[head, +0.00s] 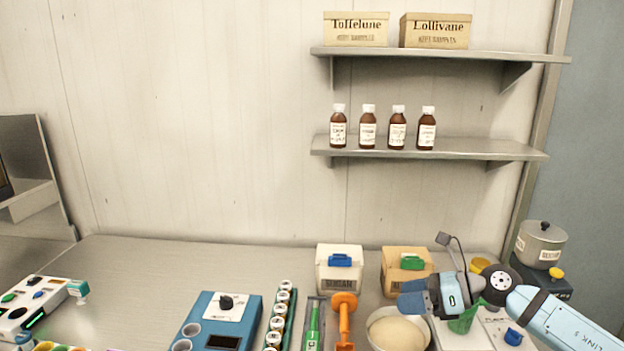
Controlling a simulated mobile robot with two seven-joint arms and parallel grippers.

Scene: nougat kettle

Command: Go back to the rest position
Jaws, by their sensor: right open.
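My right gripper (413,298) is over the right part of the counter, its arm coming in from the lower right edge. It is open and I see nothing between its fingers. It appears just above a bowl of pale powder (397,330) and in front of a tan box with a green clip (407,268); I cannot tell its exact height. A green scoop-like piece (465,318) shows beside the gripper, and I cannot tell whether they touch. My left gripper is not in view.
A white box (339,272), an orange tool (344,318), a vial rack (279,318) and a blue device (216,325) line the counter. Shelves with bottles (397,130) hang above. The counter's left middle (140,275) is clear.

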